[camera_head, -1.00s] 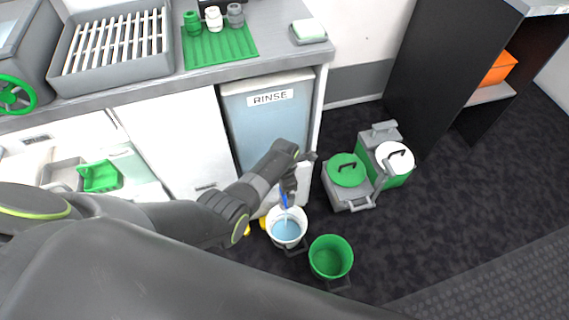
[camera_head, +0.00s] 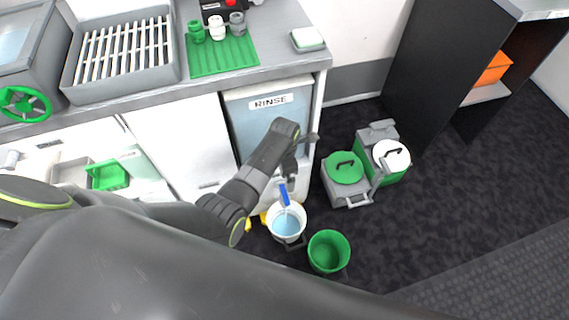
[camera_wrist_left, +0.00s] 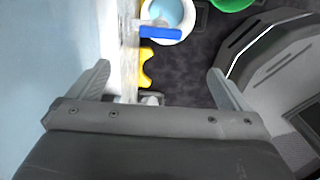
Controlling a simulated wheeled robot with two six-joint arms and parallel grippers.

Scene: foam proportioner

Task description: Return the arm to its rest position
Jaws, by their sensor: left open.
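My left gripper (camera_head: 289,178) hangs in front of the cabinet marked RINSE, just above a white bucket (camera_head: 287,238) of blue water. In the left wrist view its two fingers are spread wide with nothing between them (camera_wrist_left: 160,78). A tool with a blue handle (camera_head: 284,194) stands tilted in the bucket. The handle shows beyond the fingertips in the left wrist view (camera_wrist_left: 160,32), apart from them. My right gripper is not in view.
The RINSE cabinet (camera_head: 257,125) and counter edge (camera_head: 200,86) are close to my left arm. A green bucket (camera_head: 329,252) stands right of the white one. Containers with green (camera_head: 344,167) and white (camera_head: 391,154) lids stand farther right. Yellow pieces (camera_wrist_left: 146,66) lie near the white bucket.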

